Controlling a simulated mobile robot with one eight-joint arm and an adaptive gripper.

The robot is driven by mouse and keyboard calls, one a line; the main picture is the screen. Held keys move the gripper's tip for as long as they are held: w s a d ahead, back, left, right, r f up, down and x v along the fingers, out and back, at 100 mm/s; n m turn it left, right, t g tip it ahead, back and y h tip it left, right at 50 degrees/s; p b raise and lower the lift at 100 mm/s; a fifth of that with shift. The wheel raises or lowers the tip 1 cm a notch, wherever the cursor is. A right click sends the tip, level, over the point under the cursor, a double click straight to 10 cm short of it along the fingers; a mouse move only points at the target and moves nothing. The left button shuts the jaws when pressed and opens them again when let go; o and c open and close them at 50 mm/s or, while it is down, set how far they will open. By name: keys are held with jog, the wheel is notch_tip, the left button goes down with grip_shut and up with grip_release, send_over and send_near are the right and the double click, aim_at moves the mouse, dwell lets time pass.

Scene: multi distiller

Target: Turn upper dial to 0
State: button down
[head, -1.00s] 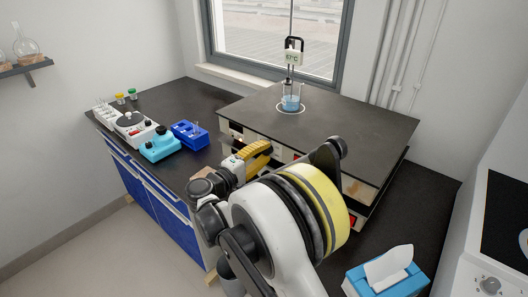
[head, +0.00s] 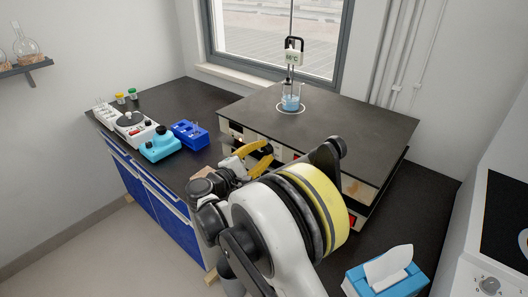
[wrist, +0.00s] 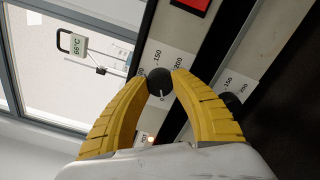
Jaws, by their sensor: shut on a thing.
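The upper dial (wrist: 159,82) is a small black knob on the pale front panel, with printed numbers such as 150 and 200 beside it. My yellow-fingered gripper (wrist: 160,76) is shut on this dial, one finger on each side. In the head view, my gripper (head: 269,152) is at the front of the stacked hot plates (head: 345,125), and the dial itself is hidden there.
A beaker (head: 291,103) of blue liquid stands on the top plate under a thermometer display (head: 293,58). A red switch (wrist: 190,6) is on the panel near the dial.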

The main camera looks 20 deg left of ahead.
jog(key=shift+d, duration=0.1)
jog(key=c, duration=1)
grip_release()
jog(key=v, duration=1.2)
